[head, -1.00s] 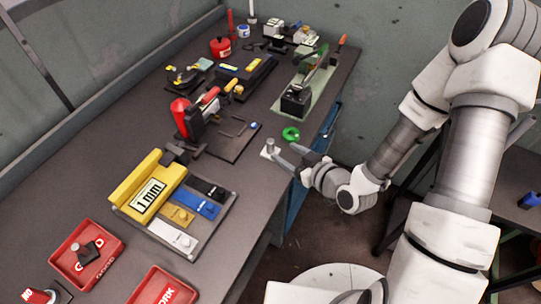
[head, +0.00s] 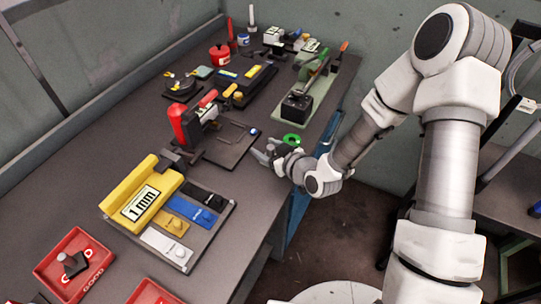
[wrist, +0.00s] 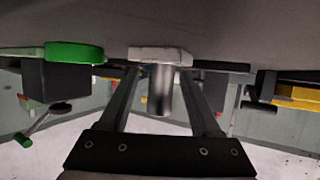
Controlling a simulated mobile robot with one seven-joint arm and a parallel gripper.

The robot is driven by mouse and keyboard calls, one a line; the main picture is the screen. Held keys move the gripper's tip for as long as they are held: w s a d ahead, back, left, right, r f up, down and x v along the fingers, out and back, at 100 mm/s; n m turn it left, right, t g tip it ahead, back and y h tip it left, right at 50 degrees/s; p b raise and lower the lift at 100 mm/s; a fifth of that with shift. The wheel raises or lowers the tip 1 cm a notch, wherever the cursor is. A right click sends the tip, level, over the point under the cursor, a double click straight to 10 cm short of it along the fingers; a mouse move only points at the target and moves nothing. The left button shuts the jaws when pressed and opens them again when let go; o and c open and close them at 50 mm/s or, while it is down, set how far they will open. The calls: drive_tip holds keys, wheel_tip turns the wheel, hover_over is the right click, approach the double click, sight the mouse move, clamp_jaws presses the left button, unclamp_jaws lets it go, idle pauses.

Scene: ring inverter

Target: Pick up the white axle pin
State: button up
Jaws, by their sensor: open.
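The axle pin is a grey metal cylinder (wrist: 161,92) on a small white base (wrist: 160,56). The wrist view is upside down, with the table at the top and the pin pointing down. My gripper (wrist: 159,76) is open, with one finger on each side of the pin and visible gaps beside it. In the head view my gripper (head: 262,153) is low at the table's right edge, and its fingers and wrist largely hide the pin and base there.
A green ring (head: 291,140) lies close beside my gripper; it also shows in the wrist view (wrist: 75,52). A red-handled tool on a dark plate (head: 233,150) stands to the left. A yellow 1 mm fixture (head: 143,200) and red trays (head: 75,264) are nearer the front.

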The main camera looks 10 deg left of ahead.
drive_tip(key=shift+w+a+f, duration=0.2)
drive_tip(key=shift+w+a, duration=0.1)
drive_tip(key=shift+c, duration=0.2)
clamp_jaws()
idle(1.1)
